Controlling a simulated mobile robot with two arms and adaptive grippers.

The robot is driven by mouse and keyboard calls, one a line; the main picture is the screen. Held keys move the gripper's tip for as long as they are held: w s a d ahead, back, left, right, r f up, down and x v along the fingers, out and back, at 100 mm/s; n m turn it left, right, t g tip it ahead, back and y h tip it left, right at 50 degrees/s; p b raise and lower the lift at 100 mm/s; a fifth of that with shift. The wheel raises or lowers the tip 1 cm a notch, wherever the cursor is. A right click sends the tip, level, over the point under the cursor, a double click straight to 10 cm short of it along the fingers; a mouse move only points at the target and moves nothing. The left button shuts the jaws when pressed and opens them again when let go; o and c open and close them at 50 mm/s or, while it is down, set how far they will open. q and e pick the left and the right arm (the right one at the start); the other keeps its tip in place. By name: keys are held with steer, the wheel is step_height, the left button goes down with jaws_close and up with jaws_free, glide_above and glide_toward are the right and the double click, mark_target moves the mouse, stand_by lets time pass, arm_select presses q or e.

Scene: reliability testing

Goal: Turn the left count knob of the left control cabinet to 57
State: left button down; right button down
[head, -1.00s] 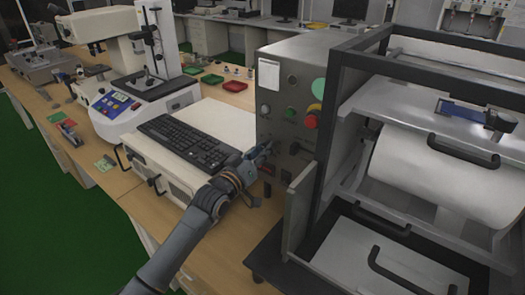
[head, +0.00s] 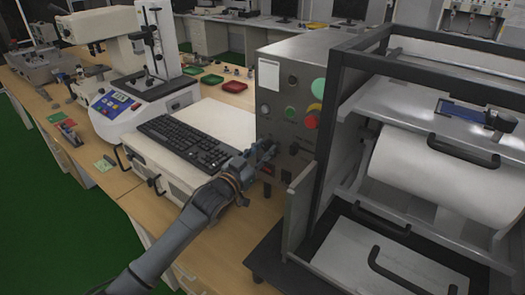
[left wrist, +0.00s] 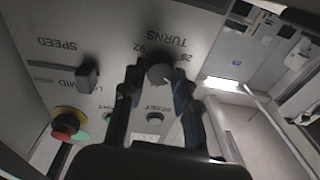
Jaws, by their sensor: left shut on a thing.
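The grey control cabinet (head: 300,75) stands mid-right in the head view, its panel facing left. My left gripper (head: 264,154) is at the lower part of this panel. In the left wrist view the panel is upside down and my left gripper (left wrist: 160,84) has one finger on each side of a dark round knob (left wrist: 160,72). It is shut on this knob, beside the word TURNS. A second dark knob (left wrist: 88,72) sits by the word SPEED, clear of the fingers. The knob's exact setting cannot be read. My right gripper is not in view.
A red button with a yellow collar (left wrist: 67,123) and a small dark button (left wrist: 155,118) are near the fingers. A keyboard (head: 185,141) lies on a white case left of the cabinet. A black-framed machine (head: 335,130) stands close on the right.

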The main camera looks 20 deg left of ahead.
arm_select(q)
steer(key=c, duration=1)
jaws_free()
steer(key=r+v, duration=0.1)
steer(key=v, duration=1.1)
steer(key=shift+f, duration=0.4)
steer(key=shift+f, duration=0.1)
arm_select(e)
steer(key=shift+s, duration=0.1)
